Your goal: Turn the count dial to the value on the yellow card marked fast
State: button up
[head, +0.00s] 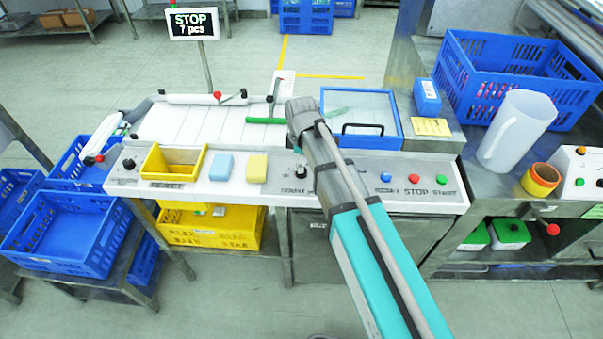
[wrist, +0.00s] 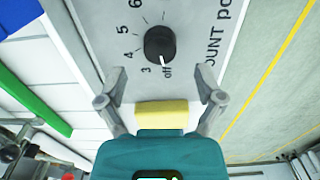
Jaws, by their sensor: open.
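The count dial (wrist: 159,45) is a round black knob on the light panel, just beyond my fingertips in the wrist view. Its white mark points at "off"; 3, 4, 5 and 6 run up its left side. In the head view the dial (head: 299,171) is partly hidden by my arm. My gripper (wrist: 157,88) is open, with one finger on each side and nothing held; it is apart from the dial.
A yellow sponge (head: 257,168), a blue sponge (head: 220,167) and a yellow bin (head: 174,161) stand left of the dial. Blue, red (head: 414,179) and green buttons lie to its right. A display (head: 193,23) reads "STOP 7 pcs". A blue-framed lid (head: 362,117) is behind.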

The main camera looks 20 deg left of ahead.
jog(key=shift+f+b, duration=1.65)
jog(key=shift+f, duration=0.3)
jog(key=c, duration=1.1)
jog(key=shift+c, duration=0.2)
